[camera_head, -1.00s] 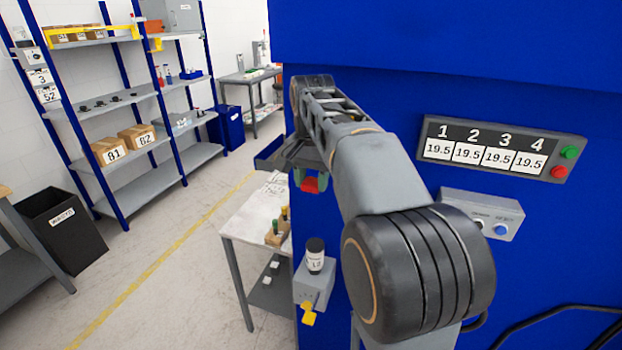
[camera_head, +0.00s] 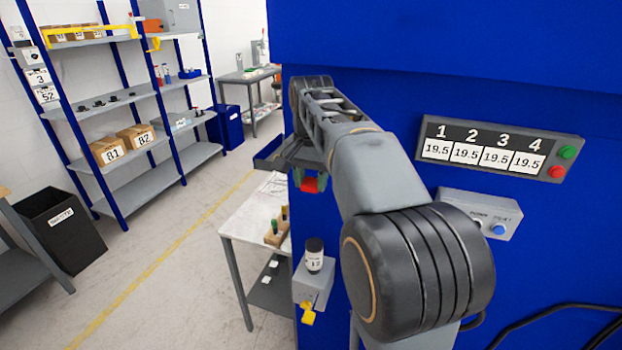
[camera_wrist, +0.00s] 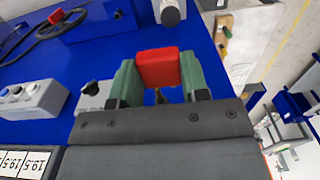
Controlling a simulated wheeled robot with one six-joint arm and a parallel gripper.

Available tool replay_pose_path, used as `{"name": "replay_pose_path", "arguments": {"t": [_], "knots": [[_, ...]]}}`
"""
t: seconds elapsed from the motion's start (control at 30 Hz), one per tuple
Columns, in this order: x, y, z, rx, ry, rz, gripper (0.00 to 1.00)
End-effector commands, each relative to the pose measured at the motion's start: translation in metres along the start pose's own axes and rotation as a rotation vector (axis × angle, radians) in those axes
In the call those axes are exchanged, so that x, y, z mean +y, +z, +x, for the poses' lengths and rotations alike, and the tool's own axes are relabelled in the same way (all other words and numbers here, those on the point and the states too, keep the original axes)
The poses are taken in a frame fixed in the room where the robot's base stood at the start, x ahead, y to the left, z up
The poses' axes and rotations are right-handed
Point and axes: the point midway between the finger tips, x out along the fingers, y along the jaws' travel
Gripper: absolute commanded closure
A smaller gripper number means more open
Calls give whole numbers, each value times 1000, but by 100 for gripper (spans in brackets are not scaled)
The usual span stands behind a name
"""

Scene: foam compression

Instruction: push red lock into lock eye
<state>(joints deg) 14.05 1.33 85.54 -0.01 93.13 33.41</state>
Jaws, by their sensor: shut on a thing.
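The red lock (camera_wrist: 159,68) is a small red block held between the green fingers of my gripper (camera_wrist: 160,78) in the wrist view. The gripper is shut on it. In the head view the red lock (camera_head: 310,185) shows small below my gripper (camera_head: 309,179), close to the left edge of the blue machine (camera_head: 400,120). I cannot make out the lock eye in either view. The fingers and wrist cover part of the area around the lock.
A grey button box (camera_wrist: 30,98) and a box with a black knob (camera_wrist: 93,97) are on the blue machine.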

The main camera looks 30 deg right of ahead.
Motion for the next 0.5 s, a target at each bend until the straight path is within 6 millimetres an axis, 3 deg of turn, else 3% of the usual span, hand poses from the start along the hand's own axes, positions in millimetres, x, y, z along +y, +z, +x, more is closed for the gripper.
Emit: {"name": "replay_pose_path", "arguments": {"t": [0.5], "knots": [[0, -7, -1, 0, 0, 1, 87]]}}
